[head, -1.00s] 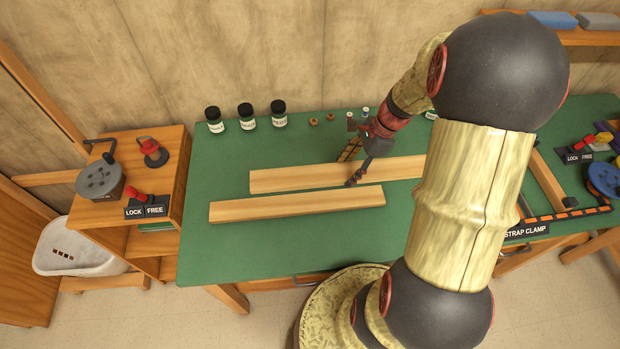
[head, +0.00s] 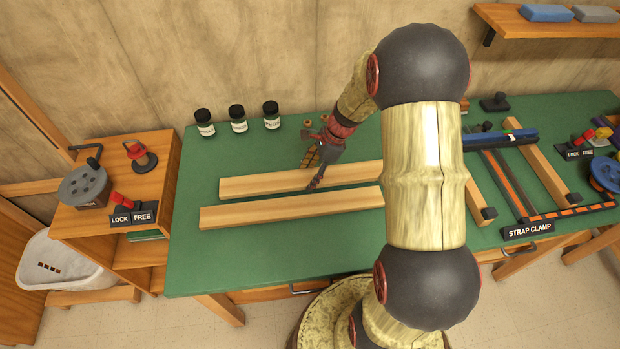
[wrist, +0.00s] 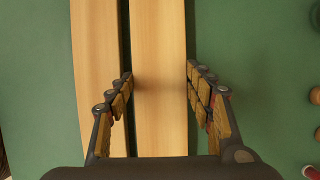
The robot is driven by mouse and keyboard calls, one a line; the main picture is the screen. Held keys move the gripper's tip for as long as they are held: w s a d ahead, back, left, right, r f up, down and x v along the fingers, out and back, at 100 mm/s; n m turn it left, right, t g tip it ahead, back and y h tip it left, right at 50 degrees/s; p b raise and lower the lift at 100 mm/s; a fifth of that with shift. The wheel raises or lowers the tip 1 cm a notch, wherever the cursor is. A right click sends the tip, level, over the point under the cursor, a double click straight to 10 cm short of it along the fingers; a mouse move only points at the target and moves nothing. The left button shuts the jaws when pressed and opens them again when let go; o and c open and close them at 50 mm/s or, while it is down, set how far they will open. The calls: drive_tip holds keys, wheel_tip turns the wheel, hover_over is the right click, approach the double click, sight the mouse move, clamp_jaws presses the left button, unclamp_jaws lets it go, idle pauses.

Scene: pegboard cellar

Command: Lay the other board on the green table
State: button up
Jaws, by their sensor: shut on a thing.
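Two long pale wooden boards lie side by side over the green table (head: 250,255). My gripper (head: 314,184) is shut on the rear board (head: 255,185), its fingers on either side of the board's width. In the wrist view, the fingers (wrist: 158,80) straddle this held board (wrist: 145,40). The front board (head: 260,212) runs nearly parallel with a narrow green gap between them; it also shows at the left in the wrist view (wrist: 92,50). My arm hides the right part of the rear board. I cannot tell whether the held board touches the tabletop.
Three dark jars (head: 237,119) stand at the back left. A strap clamp (head: 510,185) with rails takes up the right side. A small wooden stand with a LOCK/FREE sign (head: 133,217) is beyond the left edge. The table's front left is clear.

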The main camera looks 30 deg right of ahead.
drive_tip(key=shift+f, duration=0.65)
drive_tip(key=shift+r, duration=0.1)
drive_tip(key=o, duration=1.4)
drive_tip(key=p+v, duration=0.4)
drive_tip(key=v, duration=0.7)
drive_tip(key=s+a+r+n+h, duration=0.1)
drive_tip(key=s+a+r+n, duration=0.2)
drive_tip(key=a+r+n, duration=0.3)
drive_tip(key=s+a+r+n+h, duration=0.1)
drive_tip(key=s+a+r+n, duration=0.25)
drive_tip(key=r, duration=0.45)
drive_tip(key=s+a+r+n+t+h, duration=0.1)
drive_tip(key=s+a+r+n+t, duration=0.1)
drive_tip(key=s+n, duration=0.4)
drive_tip(key=s+a+r+n+t+h, duration=0.1)
drive_tip(key=s+a+r+n, duration=0.4)
drive_tip(key=s+r+n, duration=0.1)
drive_tip(key=shift+s+a+n+t, duration=0.15)
drive_tip(key=shift+n+t, duration=0.25)
drive_tip(key=shift+n, duration=0.15)
